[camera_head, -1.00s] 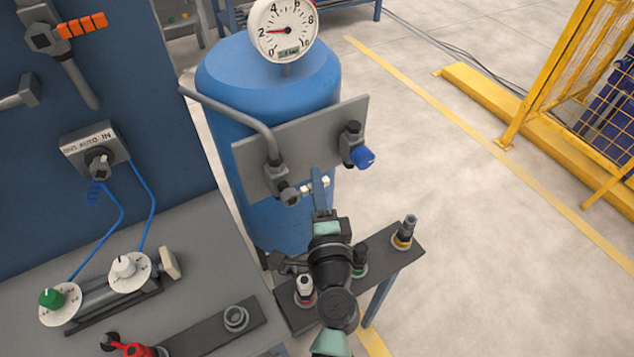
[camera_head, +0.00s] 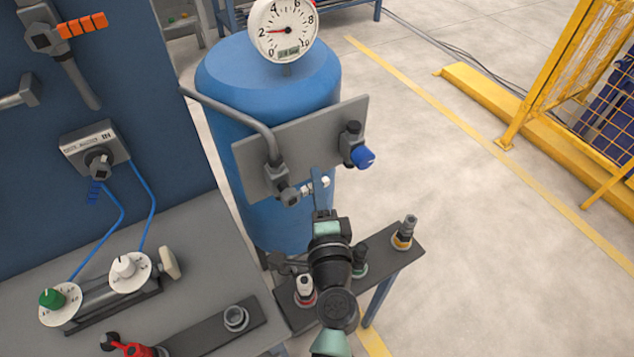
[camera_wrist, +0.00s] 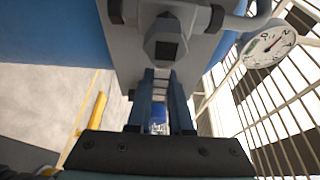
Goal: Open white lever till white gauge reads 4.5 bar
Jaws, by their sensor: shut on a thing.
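The white gauge (camera_head: 284,30) stands on top of the blue tank; its red needle points left, close to the 2. It also shows in the wrist view (camera_wrist: 268,45). Its small digital readout is too blurred to read. The white lever (camera_head: 326,182) shows only as small white bits beside my fingers, at the lower left valve (camera_head: 288,195) on the grey plate. My gripper (camera_head: 318,182) is below that plate and shut on the lever.
A blue-handled valve (camera_head: 361,157) sits to the right on the grey plate (camera_head: 315,140). A bent grey pipe (camera_head: 232,107) runs to the left valve. Several fittings stand on the dark shelf (camera_head: 385,262) around my wrist. Open floor lies to the right, before a yellow fence (camera_head: 560,75).

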